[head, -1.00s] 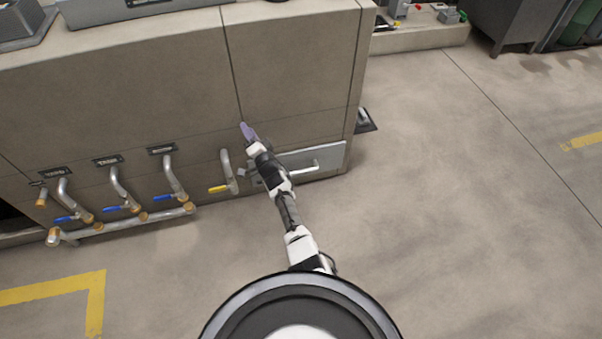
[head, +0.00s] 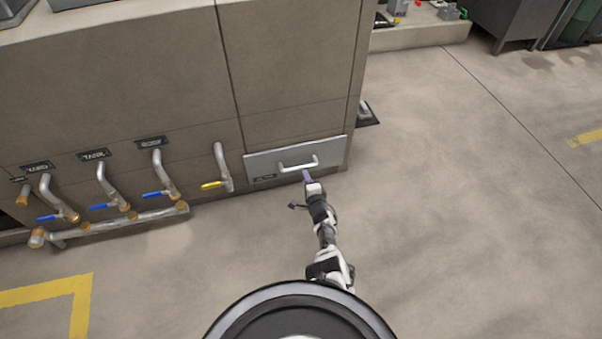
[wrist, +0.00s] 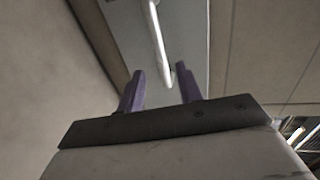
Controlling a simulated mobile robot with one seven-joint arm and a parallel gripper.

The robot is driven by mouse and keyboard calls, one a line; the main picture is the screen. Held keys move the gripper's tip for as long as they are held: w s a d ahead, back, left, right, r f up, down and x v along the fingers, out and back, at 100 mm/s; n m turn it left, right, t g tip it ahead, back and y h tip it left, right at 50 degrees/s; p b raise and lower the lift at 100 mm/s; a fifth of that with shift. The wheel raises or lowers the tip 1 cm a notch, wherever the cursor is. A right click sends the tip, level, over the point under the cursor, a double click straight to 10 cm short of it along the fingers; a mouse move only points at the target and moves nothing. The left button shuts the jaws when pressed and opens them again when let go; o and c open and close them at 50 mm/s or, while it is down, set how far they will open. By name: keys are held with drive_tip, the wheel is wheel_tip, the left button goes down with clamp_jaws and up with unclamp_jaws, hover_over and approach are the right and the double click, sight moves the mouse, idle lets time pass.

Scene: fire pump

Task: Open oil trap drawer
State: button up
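The oil trap drawer (head: 262,163) is a light grey panel low on the right part of the beige cabinet. It looks shut. Its white bar handle (head: 298,165) runs along the middle of the panel. My gripper (head: 306,176) is just in front of and below the handle in the head view. In the wrist view, the two purple fingers of my gripper (wrist: 160,85) stand apart with nothing between them. The handle (wrist: 158,40) lies beyond the fingertips, in line with the gap, on the grey drawer front (wrist: 185,35).
Several pipes with blue-levered valves (head: 108,207) stand left of the drawer. A pipe with a yellow-levered valve (head: 222,170) is close to the drawer's left edge. The concrete floor (head: 440,200) to the right is clear.

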sight(301, 166)
drive_tip(key=shift+b+x, duration=3.7)
drive_tip(key=shift+x, duration=0.25)
clamp_jaws()
